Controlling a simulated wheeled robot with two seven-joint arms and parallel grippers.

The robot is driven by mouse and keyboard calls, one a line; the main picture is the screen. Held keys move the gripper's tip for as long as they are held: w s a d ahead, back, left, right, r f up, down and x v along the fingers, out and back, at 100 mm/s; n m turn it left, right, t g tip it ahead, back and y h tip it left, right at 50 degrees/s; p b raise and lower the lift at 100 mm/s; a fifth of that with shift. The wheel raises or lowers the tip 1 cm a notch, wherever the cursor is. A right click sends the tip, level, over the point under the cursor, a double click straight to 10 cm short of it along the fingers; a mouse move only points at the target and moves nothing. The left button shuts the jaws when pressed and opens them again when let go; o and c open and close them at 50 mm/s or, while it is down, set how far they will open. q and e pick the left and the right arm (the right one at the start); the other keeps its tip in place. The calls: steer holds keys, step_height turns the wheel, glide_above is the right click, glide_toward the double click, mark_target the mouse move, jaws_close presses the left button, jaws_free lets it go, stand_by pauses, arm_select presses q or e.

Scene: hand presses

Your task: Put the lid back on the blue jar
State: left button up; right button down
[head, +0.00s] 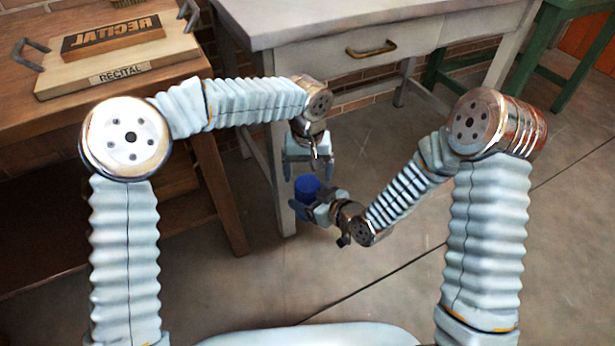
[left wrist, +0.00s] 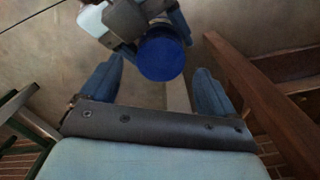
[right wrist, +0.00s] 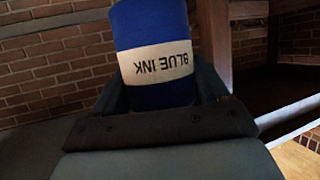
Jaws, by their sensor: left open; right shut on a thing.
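The blue jar (head: 307,184) hangs in the air in front of the white table. In the right wrist view the jar (right wrist: 152,25) is a blue cylinder with a white band reading "BLUE INK". My right gripper (head: 313,203) is shut on its sides and holds it about upright. My left gripper (head: 308,172) is open and empty just above the jar, pointing down. In the left wrist view the jar's round blue top (left wrist: 161,60) lies between and just beyond the open fingers. I cannot tell whether that top is a lid; no separate lid shows.
A white table (head: 290,28) with a drawer stands behind my grippers. A wooden bench (head: 35,125) at the left carries a board (head: 120,62) marked "RECITAL" with grey handles. A green stand (head: 560,55) is at the far right. The floor (head: 290,275) is clear.

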mark_target(308, 199)
arm_select(q)
steer(key=shift+r, duration=0.9)
steer(key=shift+c, duration=0.3)
steer(key=n, duration=0.2)
steer(key=r+n, duration=0.1)
steer(key=n, duration=0.1)
steer(key=shift+r, duration=0.2)
step_height(308, 199, up, 2)
steer(key=n, duration=0.5)
steer(key=shift+n, duration=0.4)
steer(key=shift+f, duration=4)
